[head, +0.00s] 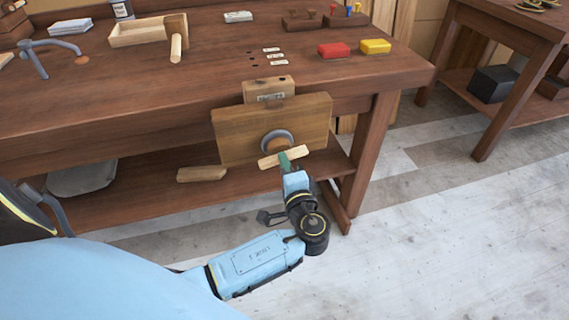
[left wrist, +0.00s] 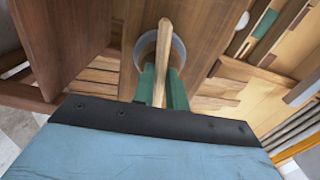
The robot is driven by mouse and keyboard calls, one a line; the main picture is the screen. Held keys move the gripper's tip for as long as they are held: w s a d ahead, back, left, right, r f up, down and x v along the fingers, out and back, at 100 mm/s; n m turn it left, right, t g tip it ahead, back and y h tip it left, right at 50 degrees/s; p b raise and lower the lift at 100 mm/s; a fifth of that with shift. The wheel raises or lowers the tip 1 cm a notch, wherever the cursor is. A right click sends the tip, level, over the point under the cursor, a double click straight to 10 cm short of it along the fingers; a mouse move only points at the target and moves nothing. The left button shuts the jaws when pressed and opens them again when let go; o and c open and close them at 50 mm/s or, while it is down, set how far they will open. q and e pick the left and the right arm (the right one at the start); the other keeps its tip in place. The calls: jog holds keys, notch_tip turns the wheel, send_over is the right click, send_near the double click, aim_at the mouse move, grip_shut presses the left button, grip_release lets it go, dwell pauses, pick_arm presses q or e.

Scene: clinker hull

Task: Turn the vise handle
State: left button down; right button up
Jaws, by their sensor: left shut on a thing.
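The vise has a broad wooden jaw (head: 240,133) on the front of the workbench (head: 150,85), with a grey round screw collar (head: 277,136) on its face. The vise handle (head: 269,162) is a pale wooden bar in front of the collar, slightly tilted, its right end higher. My left gripper (head: 287,160) is at the bar, shut on it right of its middle. In the left wrist view the green fingers (left wrist: 162,88) stand on both sides of the handle (left wrist: 161,65), with the collar (left wrist: 178,50) behind. My right gripper is not in view.
On the bench top lie a red block (head: 334,50), a yellow block (head: 375,46), a wooden tray (head: 135,34) and a grey holdfast (head: 37,58). A lower shelf (head: 150,195) runs under the bench. A second table (head: 500,25) stands at right. The floor at front right is clear.

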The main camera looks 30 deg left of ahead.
pick_arm(q)
jog(key=shift+s+d+f, duration=0.1)
jog(key=shift+d, duration=0.05)
dwell(0.8)
jog(key=c, duration=1.5)
grip_release()
jog(key=shift+o, duration=0.2)
jog(key=p+v, duration=0.1)
jog(key=v, duration=1.2)
jog(key=shift+s, duration=0.15)
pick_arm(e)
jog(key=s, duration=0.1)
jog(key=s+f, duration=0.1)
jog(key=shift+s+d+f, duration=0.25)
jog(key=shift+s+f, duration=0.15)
pick_arm(q)
jog(key=shift+c, duration=0.4)
